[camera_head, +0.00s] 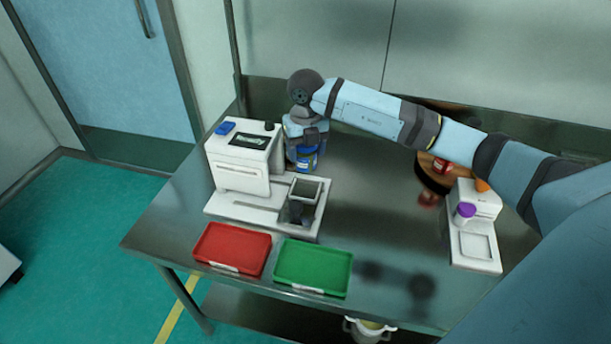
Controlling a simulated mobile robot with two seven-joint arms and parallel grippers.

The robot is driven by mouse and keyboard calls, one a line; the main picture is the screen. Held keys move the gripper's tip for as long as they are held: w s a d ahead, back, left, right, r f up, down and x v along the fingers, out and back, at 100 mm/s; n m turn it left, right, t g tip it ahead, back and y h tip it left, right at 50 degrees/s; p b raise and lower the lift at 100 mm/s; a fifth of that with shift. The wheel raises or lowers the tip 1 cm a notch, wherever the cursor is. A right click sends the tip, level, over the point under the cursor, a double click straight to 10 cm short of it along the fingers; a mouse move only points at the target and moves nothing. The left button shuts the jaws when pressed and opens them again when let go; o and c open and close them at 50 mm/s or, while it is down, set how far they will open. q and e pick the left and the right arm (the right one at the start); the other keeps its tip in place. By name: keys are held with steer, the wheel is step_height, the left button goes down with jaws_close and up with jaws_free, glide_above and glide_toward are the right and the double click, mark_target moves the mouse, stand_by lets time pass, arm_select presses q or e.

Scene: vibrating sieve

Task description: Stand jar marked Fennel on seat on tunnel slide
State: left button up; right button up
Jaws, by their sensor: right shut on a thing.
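My right gripper (305,138) points down at the back of the table and is shut on a blue jar (306,158). The jar looks upright, just right of the white machine's body; its label cannot be read, its top is hidden by the gripper, and I cannot tell whether it touches the table. The white machine (240,160) has a low base reaching right, with a square grey-topped part and a dark recessed part (297,212) at its front right. That may be the slide with its seat. My left gripper is not in view.
A red tray (232,248) and a green tray (313,267) lie at the table's front. At right are a white device (473,246), a purple-capped container (464,212) and a round brown stand (432,178) with red items, partly behind my arm. The table's middle is clear.

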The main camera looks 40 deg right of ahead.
mark_target(306, 161)
step_height(306, 161, down, 4)
steer(key=shift+f, duration=2.2)
steer(key=shift+f+b, duration=0.15)
steer(key=shift+b, duration=0.2)
steer(key=o, duration=1)
steer(key=shift+c, duration=0.2)
